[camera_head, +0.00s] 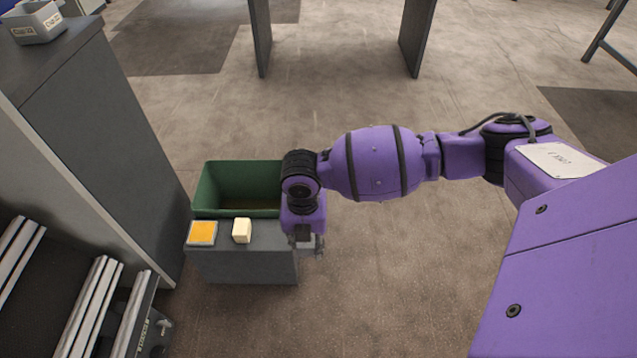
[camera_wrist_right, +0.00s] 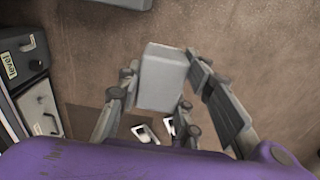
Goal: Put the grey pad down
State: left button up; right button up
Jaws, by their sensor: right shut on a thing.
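The grey pad (camera_wrist_right: 163,76) is a light grey block between the fingers of my right gripper (camera_wrist_right: 165,85) in the wrist view. The gripper is shut on it, with a finger on either side. In the head view my right gripper (camera_head: 307,242) points down at the right end of a low grey stand (camera_head: 248,266). The pad cannot be made out in that view. I cannot tell whether the pad touches anything below. My left gripper is not in view.
A yellow-orange square with a pale border (camera_head: 202,233) and a cream block (camera_head: 242,230) sit on the grey stand. A green bin (camera_head: 215,185) stands behind it. A tall grey cabinet (camera_head: 95,140) rises at the left. Open floor lies right of the stand.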

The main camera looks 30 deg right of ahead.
jog(key=shift+w+r, duration=0.1)
jog(key=shift+w+f, duration=0.25)
jog(key=shift+w, duration=0.15)
jog(key=b, duration=0.6)
send_near(278, 235)
jog(key=s+r, duration=0.1)
jog(key=s, duration=0.3)
jog(key=w+f+b, duration=0.1)
jog(key=f, duration=0.1)
jog(key=w+f+b, duration=0.1)
jog(key=f, duration=0.1)
jog(key=w+f+b, duration=0.1)
jog(key=f, duration=0.1)
jog(key=shift+w, duration=0.4)
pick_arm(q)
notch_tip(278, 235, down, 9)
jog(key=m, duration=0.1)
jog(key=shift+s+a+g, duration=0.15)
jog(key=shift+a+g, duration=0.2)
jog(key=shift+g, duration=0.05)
pick_arm(e)
jog(key=shift+w+f, duration=0.1)
jog(key=shift+f, duration=0.25)
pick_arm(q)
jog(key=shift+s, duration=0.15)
